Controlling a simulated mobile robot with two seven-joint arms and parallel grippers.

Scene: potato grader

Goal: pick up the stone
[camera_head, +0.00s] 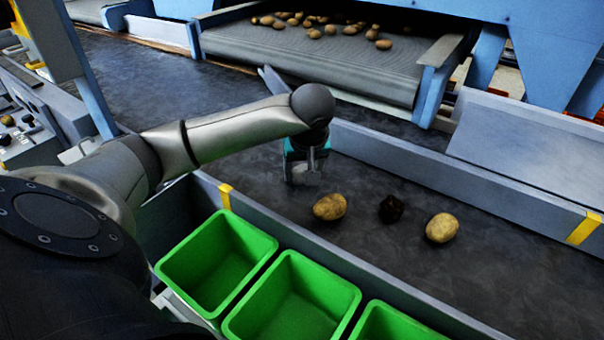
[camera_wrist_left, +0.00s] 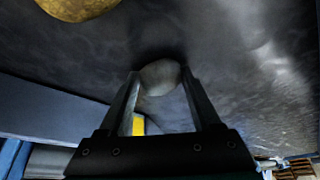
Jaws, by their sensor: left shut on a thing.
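In the left wrist view a rounded grey stone (camera_wrist_left: 160,77) sits between the two fingertips of my left gripper (camera_wrist_left: 161,84), which is shut on it. In the head view my left gripper (camera_head: 303,172) points down at the dark belt, left of the nearest potato. The stone is hard to make out there, and I cannot tell whether it still touches the belt. My right gripper is in neither view.
On the belt (camera_head: 480,260) lie a potato (camera_head: 329,207), a dark lump (camera_head: 391,208) and another potato (camera_head: 442,228). Green bins (camera_head: 215,262) stand along the near side wall. A conveyor (camera_head: 310,62) with several potatoes is behind. The belt is clear at right.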

